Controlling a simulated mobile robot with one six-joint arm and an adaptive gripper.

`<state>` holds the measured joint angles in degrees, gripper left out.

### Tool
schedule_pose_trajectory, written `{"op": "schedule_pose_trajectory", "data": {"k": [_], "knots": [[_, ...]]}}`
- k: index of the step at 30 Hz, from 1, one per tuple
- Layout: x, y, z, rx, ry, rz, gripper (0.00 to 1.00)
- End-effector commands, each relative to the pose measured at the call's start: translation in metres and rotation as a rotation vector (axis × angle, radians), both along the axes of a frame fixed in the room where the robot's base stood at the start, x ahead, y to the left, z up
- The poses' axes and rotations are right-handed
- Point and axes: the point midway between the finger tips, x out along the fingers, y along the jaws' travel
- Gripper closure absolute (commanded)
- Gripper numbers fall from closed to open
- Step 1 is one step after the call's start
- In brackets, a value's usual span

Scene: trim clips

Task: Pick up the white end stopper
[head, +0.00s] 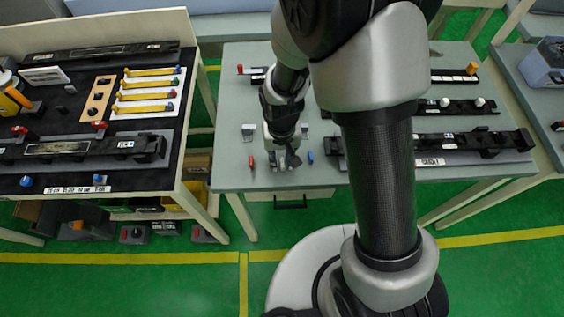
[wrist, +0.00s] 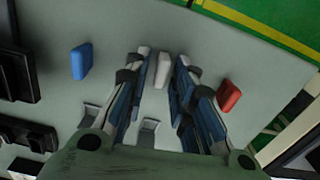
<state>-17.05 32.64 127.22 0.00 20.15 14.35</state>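The white end stopper (wrist: 163,70) lies on the grey table, between a blue stopper (wrist: 81,61) and a red stopper (wrist: 228,96) in the wrist view. My gripper (wrist: 164,62) points down at it, with one finger on each side and a narrow gap showing on both sides. The fingers look open. In the head view my gripper (head: 284,163) is low at the table's front edge, between the red stopper (head: 251,161) and the blue stopper (head: 310,157). The white one cannot be made out there.
Two grey metal clips (head: 248,132) (head: 304,130) sit just behind the stoppers. Black rails (head: 455,142) with fitted parts cover the table's right side. A second table (head: 88,191) with rails and yellow-handled parts stands at left. The grey table's left part is mostly bare.

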Motion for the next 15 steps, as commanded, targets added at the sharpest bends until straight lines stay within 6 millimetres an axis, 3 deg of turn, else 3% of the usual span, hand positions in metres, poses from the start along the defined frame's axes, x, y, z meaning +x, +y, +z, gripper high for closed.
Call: {"op": "schedule_pose_trajectory", "data": {"k": [9, 15], "knots": [[0.0000, 0.0000, 0.0001, 0.000, 0.000, 0.000, 1.00], [0.0000, 0.0000, 0.0002, 0.000, 0.000, 0.000, 1.00]]}}
